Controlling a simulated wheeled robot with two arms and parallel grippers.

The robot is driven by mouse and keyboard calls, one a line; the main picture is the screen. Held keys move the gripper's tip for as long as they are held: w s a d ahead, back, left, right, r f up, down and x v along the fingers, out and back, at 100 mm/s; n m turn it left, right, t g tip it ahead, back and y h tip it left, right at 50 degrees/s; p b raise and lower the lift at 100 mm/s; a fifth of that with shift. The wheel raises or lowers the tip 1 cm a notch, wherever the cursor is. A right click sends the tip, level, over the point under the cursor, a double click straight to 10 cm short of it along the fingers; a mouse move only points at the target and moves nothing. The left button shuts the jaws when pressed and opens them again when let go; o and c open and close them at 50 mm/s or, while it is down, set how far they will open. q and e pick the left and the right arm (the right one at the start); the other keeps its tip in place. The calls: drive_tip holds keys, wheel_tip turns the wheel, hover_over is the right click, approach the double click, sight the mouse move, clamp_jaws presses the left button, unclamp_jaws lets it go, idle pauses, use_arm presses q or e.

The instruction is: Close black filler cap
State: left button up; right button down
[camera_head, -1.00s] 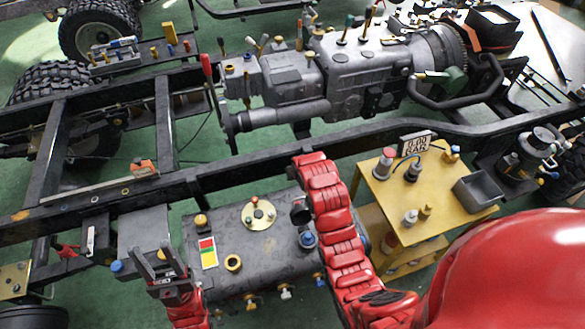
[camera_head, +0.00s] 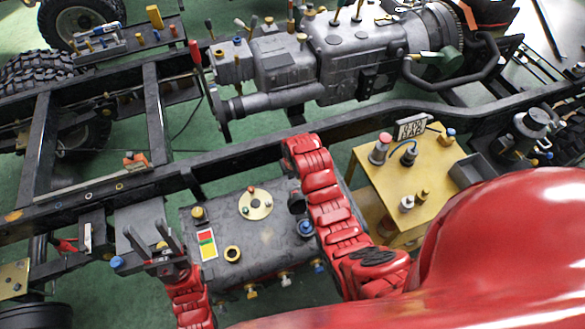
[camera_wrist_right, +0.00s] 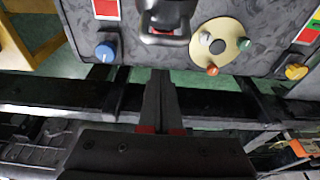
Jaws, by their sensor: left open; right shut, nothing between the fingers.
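The black filler cap (camera_head: 297,203) is at the right part of the grey tank (camera_head: 228,262), beside my right arm, which partly covers it in the head view. In the right wrist view a dark filler neck with a rim (camera_wrist_right: 166,32) stands just beyond the fingertips; I cannot tell whether the cap is up or down. My right gripper (camera_wrist_right: 161,76) is shut and empty, its fingers pointing at the filler with a small apparent gap. It is hidden in the head view. My left gripper (camera_head: 149,232) is open and empty at the tank's left end.
A yellow cart (camera_head: 370,165) with small parts stands to the right.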

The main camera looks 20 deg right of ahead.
drive_tip(key=s+p, duration=0.2)
drive_tip(key=p, duration=0.1)
drive_tip(key=shift+s, duration=0.65)
drive_tip(key=shift+f, duration=0.1)
